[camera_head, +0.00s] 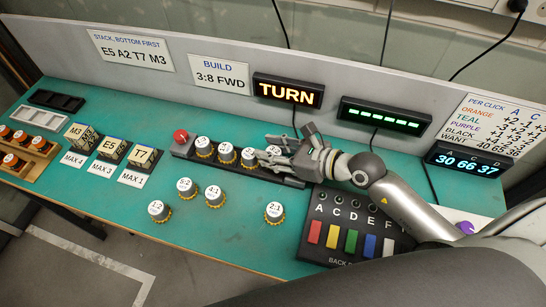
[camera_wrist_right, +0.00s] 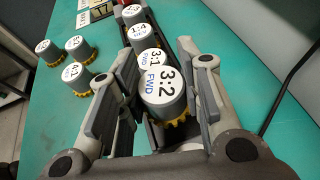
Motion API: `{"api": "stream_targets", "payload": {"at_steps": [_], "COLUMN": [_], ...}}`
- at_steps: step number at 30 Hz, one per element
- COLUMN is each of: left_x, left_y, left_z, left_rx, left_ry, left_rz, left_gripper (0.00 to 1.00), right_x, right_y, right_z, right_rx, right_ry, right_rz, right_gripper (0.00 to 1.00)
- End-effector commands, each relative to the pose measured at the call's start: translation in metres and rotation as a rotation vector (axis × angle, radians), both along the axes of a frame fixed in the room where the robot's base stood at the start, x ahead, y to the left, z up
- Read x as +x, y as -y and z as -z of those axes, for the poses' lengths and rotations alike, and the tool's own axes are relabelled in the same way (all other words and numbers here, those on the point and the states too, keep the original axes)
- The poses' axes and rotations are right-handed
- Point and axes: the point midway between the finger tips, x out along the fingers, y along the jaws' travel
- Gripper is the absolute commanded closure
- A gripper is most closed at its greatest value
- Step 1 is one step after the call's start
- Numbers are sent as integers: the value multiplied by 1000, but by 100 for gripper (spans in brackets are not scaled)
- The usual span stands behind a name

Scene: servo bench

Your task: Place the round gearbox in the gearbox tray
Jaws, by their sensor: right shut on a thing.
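The gearbox tray (camera_head: 180,151) is a long dark rail with white round gearboxes on yellow toothed bases standing in a row. My right gripper (camera_head: 277,153) is at the right part of the row. In the right wrist view its two fingers (camera_wrist_right: 160,104) stand either side of a gearbox marked 3:2 FWD (camera_wrist_right: 172,82), and it is shut on it. This gearbox is upright, in line with the row and close to the gearbox marked 3:1 FWD (camera_wrist_right: 150,60). Whether its base touches the tray floor is hidden. My left gripper is not in view.
Loose gearboxes (camera_head: 187,188) stand on the teal bench in front of the tray, one marked 2:1 (camera_head: 274,211). A red button (camera_head: 180,136) is at the tray's left end. A panel of coloured switches (camera_head: 350,240) lies right. Lit displays (camera_head: 288,91) stand behind.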

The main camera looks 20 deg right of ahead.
Motion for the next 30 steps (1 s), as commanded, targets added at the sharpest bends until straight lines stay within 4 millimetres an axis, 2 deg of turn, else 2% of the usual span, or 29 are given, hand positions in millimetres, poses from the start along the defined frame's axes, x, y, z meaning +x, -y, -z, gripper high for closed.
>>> {"api": "stream_targets", "payload": {"at_steps": [6,19,20,21,24,30], "left_x": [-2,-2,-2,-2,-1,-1], "left_y": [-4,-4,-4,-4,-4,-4], "left_z": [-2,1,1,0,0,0], "left_rx": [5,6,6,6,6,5], "left_ry": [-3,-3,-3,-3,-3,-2], "left_rz": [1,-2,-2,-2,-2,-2], "left_gripper": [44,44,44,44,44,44], "right_x": [2,1,1,1,1,1], "right_y": [1,1,1,1,1,1], "right_z": [29,37,36,36,36,36], "right_rx": [-1,-1,-2,-2,-1,-1], "right_ry": [-3,0,-1,-1,-1,-1], "right_rz": [0,1,1,1,0,0], "right_gripper": [92,92,64,59,46,45]}}
